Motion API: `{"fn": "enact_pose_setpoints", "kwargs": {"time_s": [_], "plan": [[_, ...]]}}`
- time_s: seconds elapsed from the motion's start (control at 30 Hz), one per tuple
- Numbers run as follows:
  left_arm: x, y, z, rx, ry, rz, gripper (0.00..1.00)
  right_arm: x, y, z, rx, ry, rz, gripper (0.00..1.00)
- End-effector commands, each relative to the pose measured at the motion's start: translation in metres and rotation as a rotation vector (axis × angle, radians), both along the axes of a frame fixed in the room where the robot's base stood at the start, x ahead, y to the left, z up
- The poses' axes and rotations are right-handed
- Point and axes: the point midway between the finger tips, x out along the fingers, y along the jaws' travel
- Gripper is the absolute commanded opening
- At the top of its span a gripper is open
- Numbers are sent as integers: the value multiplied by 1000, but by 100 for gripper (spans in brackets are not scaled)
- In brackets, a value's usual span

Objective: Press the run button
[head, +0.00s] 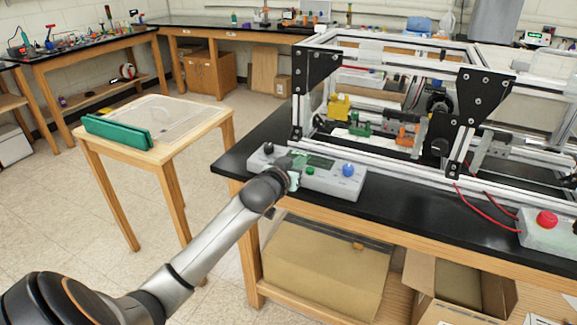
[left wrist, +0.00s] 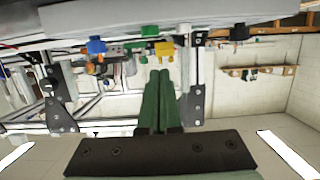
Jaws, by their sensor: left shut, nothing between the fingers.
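A light grey control box (head: 335,184) lies on the black bench top in the head view. It has a green button (head: 310,171), a blue knob (head: 348,170), a dark knob (head: 268,149) and a dark display (head: 320,162). My left gripper (head: 299,160) is over the box, just behind the green button; its arm hides part of the box. In the left wrist view, its shut, empty green fingers (left wrist: 159,74) point toward the box's underside-up image, with the green button (left wrist: 149,30) close beyond the tips. I cannot tell whether they touch. My right gripper is out of view.
An aluminium extrusion frame (head: 387,63) with black corner plates stands right behind the box. A grey box with a red button (head: 546,219) is at the right, with red cables. A small wooden table (head: 168,143) stands at left, with clear floor around it.

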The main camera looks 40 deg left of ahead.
Motion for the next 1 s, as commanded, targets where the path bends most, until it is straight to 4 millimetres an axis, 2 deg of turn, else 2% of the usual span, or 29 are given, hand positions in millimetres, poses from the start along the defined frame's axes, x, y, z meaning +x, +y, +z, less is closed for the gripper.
{"fn": "enact_pose_setpoints", "kwargs": {"time_s": [0.2,0.4,0.6,1.0], "plan": [[-36,-9,9,1,-2,-1,0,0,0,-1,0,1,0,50],[-56,-13,15,1,-4,-1,0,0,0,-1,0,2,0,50],[-62,-14,17,1,-4,1,0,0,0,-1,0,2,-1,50],[-62,-14,18,2,-5,0,0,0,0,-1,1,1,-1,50]]}}
